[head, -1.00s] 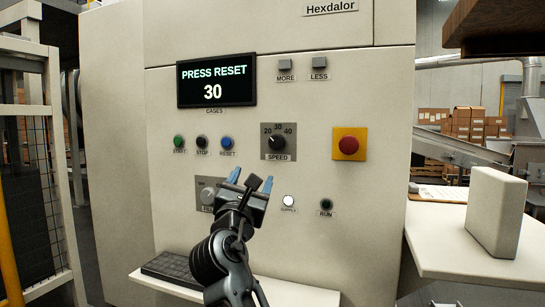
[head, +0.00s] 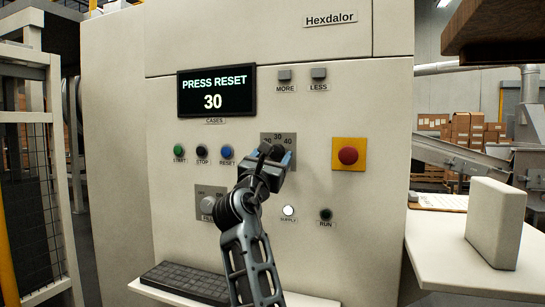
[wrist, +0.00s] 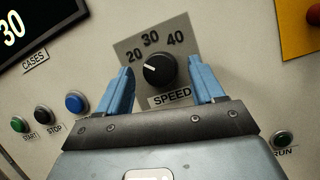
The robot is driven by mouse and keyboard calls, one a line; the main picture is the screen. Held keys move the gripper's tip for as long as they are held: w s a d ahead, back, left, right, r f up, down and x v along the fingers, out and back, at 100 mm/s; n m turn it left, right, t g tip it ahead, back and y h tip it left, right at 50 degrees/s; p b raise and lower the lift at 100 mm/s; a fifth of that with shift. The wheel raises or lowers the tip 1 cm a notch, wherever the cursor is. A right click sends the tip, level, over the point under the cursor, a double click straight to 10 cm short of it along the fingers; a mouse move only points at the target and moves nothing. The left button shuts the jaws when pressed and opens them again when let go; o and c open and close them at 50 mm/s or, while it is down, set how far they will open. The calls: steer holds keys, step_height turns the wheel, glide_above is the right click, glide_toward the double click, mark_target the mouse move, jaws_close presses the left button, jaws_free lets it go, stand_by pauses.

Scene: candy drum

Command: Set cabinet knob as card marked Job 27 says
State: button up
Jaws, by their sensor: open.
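The black SPEED knob (wrist: 160,70) is on a grey plate marked 20, 30 and 40 (head: 278,137) on the cabinet front. In the wrist view its white pointer line points left, near the 20. My gripper (head: 270,153) is open in front of this knob. In the wrist view the blue fingers stand on either side of the knob, with gaps; touch cannot be told. In the head view the gripper hides most of the knob. A clipboard with white paper (head: 440,201) lies on the right side table; its writing is too small to read.
The display (head: 216,92) reads PRESS RESET and 30. Green, black and blue buttons sit left of the knob, a red stop button (head: 347,155) right. A second knob (head: 208,204) is lower left, its label partly hidden. A pale block (head: 495,222) stands on the side table.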

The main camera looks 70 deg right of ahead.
steer(key=c, duration=1)
steer(key=shift+c, duration=0.2)
steer(key=shift+m, duration=0.3)
steer(key=m+g+b, duration=0.1)
steer(key=m, duration=0.1)
steer(key=m+g+b, duration=0.1)
steer(key=m, duration=0.2)
steer(key=shift+w+f+g, duration=0.1)
steer(key=shift+w+g, duration=0.1)
steer(key=shift+g, duration=0.2)
steer(key=m+g, duration=0.1)
steer(key=m, duration=0.2)
steer(key=m+g+y+b, duration=0.1)
steer(key=m, duration=0.2)
steer(key=shift+w+r+g+y, duration=0.2)
steer(key=shift+g+y, duration=0.1)
steer(key=shift+g, duration=0.1)
steer(key=m+y, duration=0.1)
steer(key=m, duration=0.1)
steer(key=m+g, duration=0.1)
steer(key=m, duration=0.2)
steer(key=shift+r+m+y, duration=0.2)
steer(key=shift+m+y, duration=0.1)
steer(key=shift+y, duration=0.1)
steer(key=m+y, duration=0.1)
steer(key=m, duration=0.4)
steer(key=shift+w+r+g+y, duration=0.1)
steer(key=shift+g+y, duration=0.2)
steer(key=shift+y, duration=0.1)
